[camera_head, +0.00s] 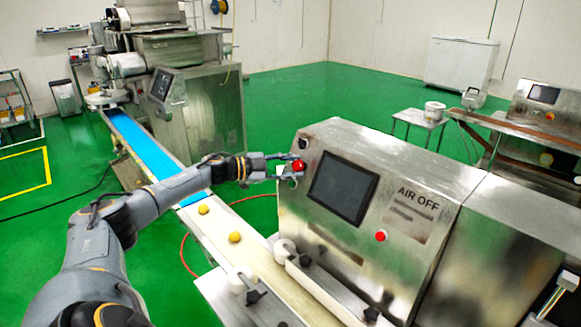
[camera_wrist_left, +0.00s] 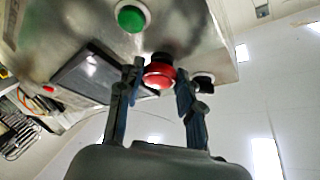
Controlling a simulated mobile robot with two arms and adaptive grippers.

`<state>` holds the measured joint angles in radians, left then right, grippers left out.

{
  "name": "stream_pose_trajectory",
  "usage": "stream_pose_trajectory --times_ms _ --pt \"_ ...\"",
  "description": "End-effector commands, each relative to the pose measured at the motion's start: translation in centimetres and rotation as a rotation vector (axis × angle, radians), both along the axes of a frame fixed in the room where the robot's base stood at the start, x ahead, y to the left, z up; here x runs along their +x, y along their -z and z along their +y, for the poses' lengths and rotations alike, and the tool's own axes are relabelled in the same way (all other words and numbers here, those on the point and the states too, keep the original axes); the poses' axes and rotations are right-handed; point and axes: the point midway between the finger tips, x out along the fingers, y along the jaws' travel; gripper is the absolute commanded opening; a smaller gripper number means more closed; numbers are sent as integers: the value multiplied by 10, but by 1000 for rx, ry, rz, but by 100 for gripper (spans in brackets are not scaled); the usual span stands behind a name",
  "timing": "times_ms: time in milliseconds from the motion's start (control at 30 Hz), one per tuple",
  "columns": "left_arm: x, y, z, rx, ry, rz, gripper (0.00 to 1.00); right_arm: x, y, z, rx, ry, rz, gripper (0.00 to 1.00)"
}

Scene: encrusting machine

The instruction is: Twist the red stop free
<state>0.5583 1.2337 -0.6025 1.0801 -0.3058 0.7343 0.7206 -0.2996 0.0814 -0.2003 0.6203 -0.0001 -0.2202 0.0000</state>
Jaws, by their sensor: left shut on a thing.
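The red stop (camera_head: 298,166) is a round mushroom button at the upper left corner of the steel machine's front panel. It also shows in the left wrist view (camera_wrist_left: 159,75), between my fingers. My left gripper (camera_head: 287,164) reaches it from the left. In the left wrist view the two fingers of my left gripper (camera_wrist_left: 157,90) stand on either side of the red cap and are shut on it. The fingers partly hide the cap in the head view. My right gripper is not in view.
The machine has a dark screen (camera_head: 343,189) and another red button (camera_head: 380,236). A green button (camera_wrist_left: 132,17) sits near the stop. A conveyor (camera_head: 222,228) with yellow balls (camera_head: 235,237) runs below my left arm. Green floor lies open behind.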

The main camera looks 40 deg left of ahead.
Motion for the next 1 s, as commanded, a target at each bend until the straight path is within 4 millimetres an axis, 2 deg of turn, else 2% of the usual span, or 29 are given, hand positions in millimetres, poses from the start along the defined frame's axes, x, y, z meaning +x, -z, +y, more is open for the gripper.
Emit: stream_pose_trajectory --times_ms 33,67,167,567,1000 --pt "1 0 -1 -1 -1 -3 5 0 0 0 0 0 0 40" --pt "1 0 -1 -1 -1 -3 40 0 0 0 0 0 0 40" --pt "1 0 -1 -1 -1 -3 60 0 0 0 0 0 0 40" --pt "-3 0 2 -2 -1 0 60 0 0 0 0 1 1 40" --pt "-56 -7 28 2 0 7 60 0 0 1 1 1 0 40"
